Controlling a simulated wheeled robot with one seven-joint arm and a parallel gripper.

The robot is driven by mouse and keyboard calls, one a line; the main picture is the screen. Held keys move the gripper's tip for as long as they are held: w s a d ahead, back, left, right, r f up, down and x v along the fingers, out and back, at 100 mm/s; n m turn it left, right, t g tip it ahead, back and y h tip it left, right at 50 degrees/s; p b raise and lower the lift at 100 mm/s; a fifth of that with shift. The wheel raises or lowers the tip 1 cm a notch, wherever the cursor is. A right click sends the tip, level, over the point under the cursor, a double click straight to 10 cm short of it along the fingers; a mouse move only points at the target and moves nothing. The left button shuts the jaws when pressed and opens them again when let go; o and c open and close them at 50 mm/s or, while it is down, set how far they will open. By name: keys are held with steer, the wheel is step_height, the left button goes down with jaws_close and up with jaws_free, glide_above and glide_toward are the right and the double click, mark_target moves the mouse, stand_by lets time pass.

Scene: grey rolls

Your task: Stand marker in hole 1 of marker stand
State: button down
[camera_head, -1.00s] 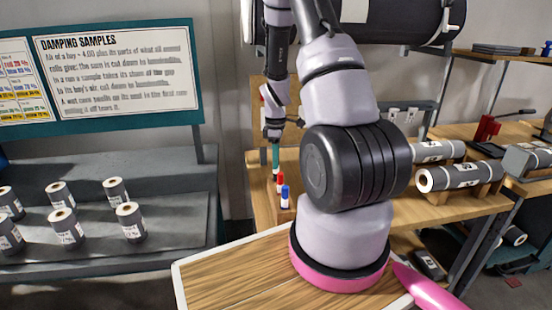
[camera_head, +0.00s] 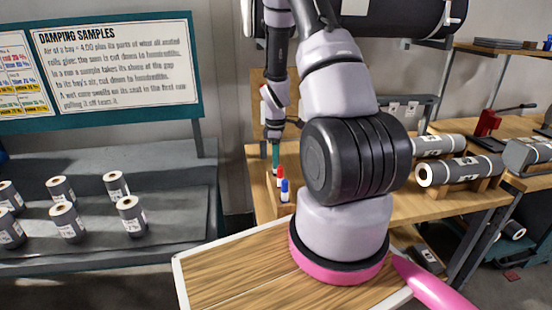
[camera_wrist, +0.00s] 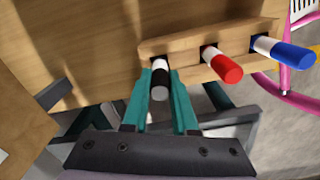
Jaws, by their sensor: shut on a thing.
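In the wrist view, my gripper (camera_wrist: 164,76) has its two teal fingers shut on a marker (camera_wrist: 160,77) with a black cap and a white body. The marker is at the left end of the wooden marker stand (camera_wrist: 185,42), its cap pointing towards the camera. I cannot tell whether its lower end is in the hole there, as the cap and fingers hide it. In the head view, my gripper (camera_head: 275,150) points down at the stand's far end; the held marker is not clear there.
A red-capped marker (camera_wrist: 227,68) and a blue-capped marker (camera_wrist: 297,54) stand in the other holes, close to my right finger. The stand is on a wooden bench (camera_head: 262,205). Grey rolls (camera_head: 460,172) lie on the right; several small rolls (camera_head: 130,212) stand on the left shelf.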

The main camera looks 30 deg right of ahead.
steer(key=c, duration=0.6)
jaws_free()
step_height(320, 180, up, 11)
steer(key=shift+f, duration=0.15)
steer(key=shift+a+r, duration=0.1)
steer(key=shift+r, duration=0.25)
steer(key=s+a+r+m+t, duration=0.2)
steer(key=s+a+r+m, duration=0.15)
steer(key=r, duration=0.55)
steer(key=s+a+r+m+t, duration=0.2)
steer(key=s+a+r+m, duration=0.15)
steer(key=r, duration=0.55)
steer(key=s+a+r+m+t, duration=0.1)
steer(key=s+a+r+m, duration=0.1)
steer(key=s+r, duration=0.1)
steer(key=s+a+r+m+t+y, duration=0.1)
steer(key=s+a+r+m, duration=0.1)
steer(key=s+r+m, duration=0.1)
steer(key=s+a+r+m+t+y, duration=0.1)
steer(key=s+a+r+m, duration=0.1)
steer(key=s, duration=0.4)
steer(key=shift+s+a+r+m, duration=0.1)
steer(key=shift+s+r+m, duration=0.15)
steer(key=shift+r, duration=0.45)
steer(key=shift+s+r+m, duration=0.1)
steer(key=shift+r+m, duration=0.25)
steer(key=shift+r, duration=0.3)
